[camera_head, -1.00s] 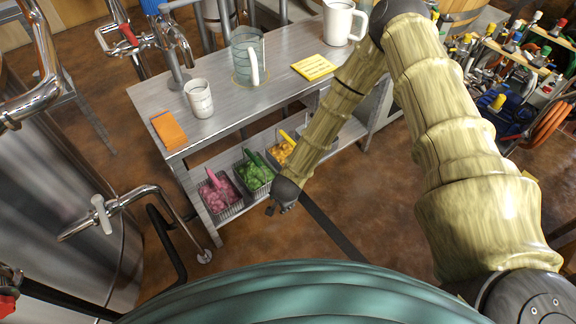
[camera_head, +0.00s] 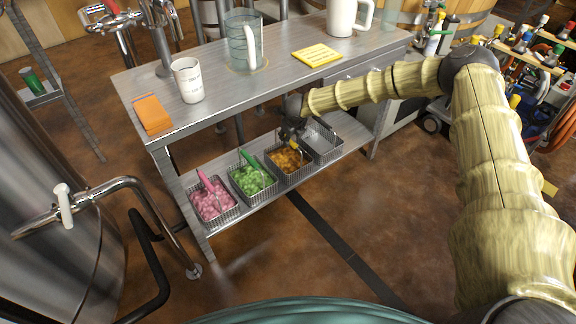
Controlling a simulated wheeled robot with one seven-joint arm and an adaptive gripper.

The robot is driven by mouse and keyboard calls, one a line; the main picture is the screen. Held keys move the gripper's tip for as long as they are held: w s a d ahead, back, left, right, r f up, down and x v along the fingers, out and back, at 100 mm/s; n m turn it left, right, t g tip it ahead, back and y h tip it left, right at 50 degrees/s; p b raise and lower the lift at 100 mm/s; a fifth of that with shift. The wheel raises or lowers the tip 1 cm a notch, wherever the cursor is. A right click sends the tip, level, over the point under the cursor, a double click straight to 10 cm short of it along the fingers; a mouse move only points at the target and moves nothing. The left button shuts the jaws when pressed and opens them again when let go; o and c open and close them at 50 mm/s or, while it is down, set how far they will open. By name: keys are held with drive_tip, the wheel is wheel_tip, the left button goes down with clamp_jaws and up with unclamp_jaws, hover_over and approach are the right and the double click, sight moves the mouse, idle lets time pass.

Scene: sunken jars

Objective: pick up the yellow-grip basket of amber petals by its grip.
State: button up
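The basket of amber petals (camera_head: 289,158) is a wire basket on the lower shelf (camera_head: 262,196) of the steel table, third from the left. A small bit of its yellow grip (camera_head: 295,146) seems to show just below my gripper; the rest is hidden. My gripper (camera_head: 289,135) is a small dark shape pointing down over the back of this basket, below the tabletop edge. It is too small and dark to tell whether its fingers are open or shut, or whether they touch the grip.
A green-grip basket (camera_head: 253,178) and a pink-grip basket (camera_head: 213,201) stand to the left, a seemingly empty wire basket (camera_head: 321,141) to the right. The tabletop (camera_head: 222,98) overhangs the shelf and bears a mug (camera_head: 188,81), a pitcher (camera_head: 244,42) and an orange pad (camera_head: 152,114). Floor in front is clear.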

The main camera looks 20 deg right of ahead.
sight(291, 141)
drive_tip(key=b+x, duration=0.1)
drive_tip(key=x, duration=0.2)
drive_tip(key=b+x, duration=0.1)
drive_tip(key=x, duration=0.2)
drive_tip(key=shift+s+d+f, duration=0.15)
drive_tip(key=shift+s+d, duration=0.05)
drive_tip(key=shift+d, duration=0.05)
drive_tip(key=shift+w+f+b, duration=0.25)
drive_tip(key=shift+f+b, duration=0.05)
drive_tip(key=shift+f, duration=0.1)
drive_tip(key=shift+r, duration=0.1)
clamp_jaws()
